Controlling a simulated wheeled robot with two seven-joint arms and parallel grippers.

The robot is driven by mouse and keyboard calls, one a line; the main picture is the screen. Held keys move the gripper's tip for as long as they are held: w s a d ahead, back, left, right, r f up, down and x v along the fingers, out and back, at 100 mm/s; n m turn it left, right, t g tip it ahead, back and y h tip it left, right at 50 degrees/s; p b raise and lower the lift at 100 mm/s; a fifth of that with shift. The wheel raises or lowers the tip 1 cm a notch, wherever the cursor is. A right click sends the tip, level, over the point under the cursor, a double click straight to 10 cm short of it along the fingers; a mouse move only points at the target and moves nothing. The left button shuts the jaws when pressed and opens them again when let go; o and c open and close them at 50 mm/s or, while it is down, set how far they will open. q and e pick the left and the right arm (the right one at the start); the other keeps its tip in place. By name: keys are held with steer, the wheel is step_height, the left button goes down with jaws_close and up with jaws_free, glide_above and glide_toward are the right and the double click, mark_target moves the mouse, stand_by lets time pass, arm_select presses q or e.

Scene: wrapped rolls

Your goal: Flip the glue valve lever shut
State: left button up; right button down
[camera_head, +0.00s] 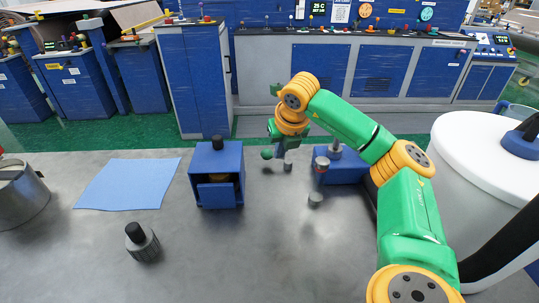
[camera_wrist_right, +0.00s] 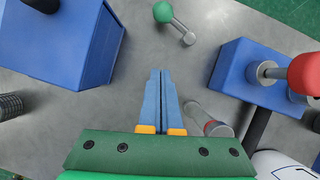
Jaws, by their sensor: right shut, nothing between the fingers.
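My right gripper (camera_head: 286,152) is shut and empty above the grey table; its blue fingers (camera_wrist_right: 164,80) lie side by side in the right wrist view. To its right is a low blue block (camera_head: 352,171), also in the wrist view (camera_wrist_right: 238,65), with a grey round fitting and a red knob (camera_wrist_right: 305,75) above it. I cannot tell which part is the valve lever. A green ball knob (camera_head: 267,154) on a short grey rod is left of the fingers (camera_wrist_right: 163,12), apart from them.
A larger blue box (camera_head: 218,192) stands left of the gripper. A dark-capped cylinder (camera_head: 142,242) and a light blue sheet (camera_head: 128,184) are farther left. A white drum (camera_head: 480,145) stands right, beside my arm. The front middle of the table is clear.

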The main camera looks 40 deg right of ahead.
steer(key=p+x, duration=0.1)
steer(key=x, duration=0.8)
steer(key=shift+w+f, duration=0.15)
steer(key=shift+f, duration=0.15)
steer(key=w, duration=0.1)
steer(key=w+d, duration=0.1)
steer(key=w+p, duration=0.1)
steer(key=shift+d, duration=0.3)
steer(key=shift+w+d, duration=0.25)
steer(key=shift+w, duration=0.15)
arm_select(q)
step_height(320, 180, up, 2)
